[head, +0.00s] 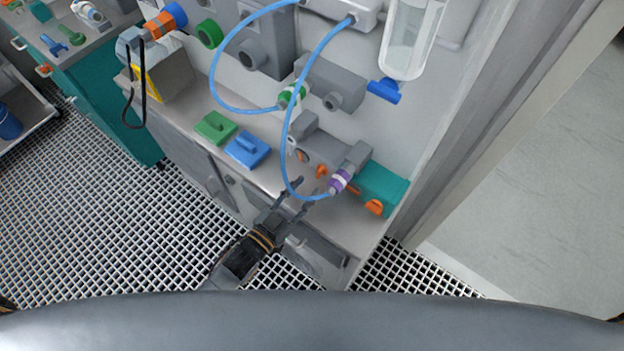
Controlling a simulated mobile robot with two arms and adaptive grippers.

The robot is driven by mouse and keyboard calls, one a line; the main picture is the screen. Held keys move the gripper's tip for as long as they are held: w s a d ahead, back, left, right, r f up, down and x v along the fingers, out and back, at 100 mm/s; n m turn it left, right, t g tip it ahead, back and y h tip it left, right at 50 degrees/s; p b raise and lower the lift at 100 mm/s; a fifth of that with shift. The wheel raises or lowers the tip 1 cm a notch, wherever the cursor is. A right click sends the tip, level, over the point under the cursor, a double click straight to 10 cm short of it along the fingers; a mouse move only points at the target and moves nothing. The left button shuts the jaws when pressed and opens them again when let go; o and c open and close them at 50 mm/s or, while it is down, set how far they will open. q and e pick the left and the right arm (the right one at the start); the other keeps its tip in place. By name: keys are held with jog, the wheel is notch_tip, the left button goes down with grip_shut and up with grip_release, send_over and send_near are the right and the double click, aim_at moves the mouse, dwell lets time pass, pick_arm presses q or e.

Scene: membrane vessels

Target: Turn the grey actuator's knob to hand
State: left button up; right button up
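The grey actuator (328,148) is a grey block low on the wall panel, above the right part of the bench top. Small orange parts show at its underside: one at its left end (303,156) and one nearer the middle (321,171). I cannot tell for sure which is its knob, nor read its setting. My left gripper (304,194) is just in front of and below the actuator, near the bench's front edge. Its two fingers are spread with nothing clearly between them, and the blue hose passes close to the tips. My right gripper is not in view.
A teal block (385,186) with an orange knob (374,208) sits to the right. Green (214,128) and blue (247,150) handled blocks lie left on the bench. A doorway opens at right.

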pick_arm(q)
jog(key=v, duration=0.7)
jog(key=shift+s+a, duration=0.25)
jog(key=s+a+f+n+g+y, duration=0.1)
jog(key=s+a+f+g+y, duration=0.2)
jog(key=f, duration=0.6)
jog(key=s+a+f+n+g+y, duration=0.1)
jog(key=s+a+f+n+y, duration=0.1)
jog(key=a+f, duration=0.5)
jog(key=s+a+f+n+g+y, duration=0.1)
jog(key=s+a+f+g+y, duration=0.15)
jog(key=f, duration=0.75)
jog(key=s+a+f+n+g+y, duration=0.1)
jog(key=s+f+g, duration=0.2)
jog(key=s+f, duration=0.3)
jog(key=s+a+f+n+g+y, duration=0.1)
jog(key=s+f+g, duration=0.3)
jog(key=s, duration=1.2)
notch_tip(320, 180, down, 2)
jog(key=shift+a+f+n+y, duration=0.15)
jog(key=shift+a+n+y, duration=0.15)
jog(key=shift+a+y, duration=0.35)
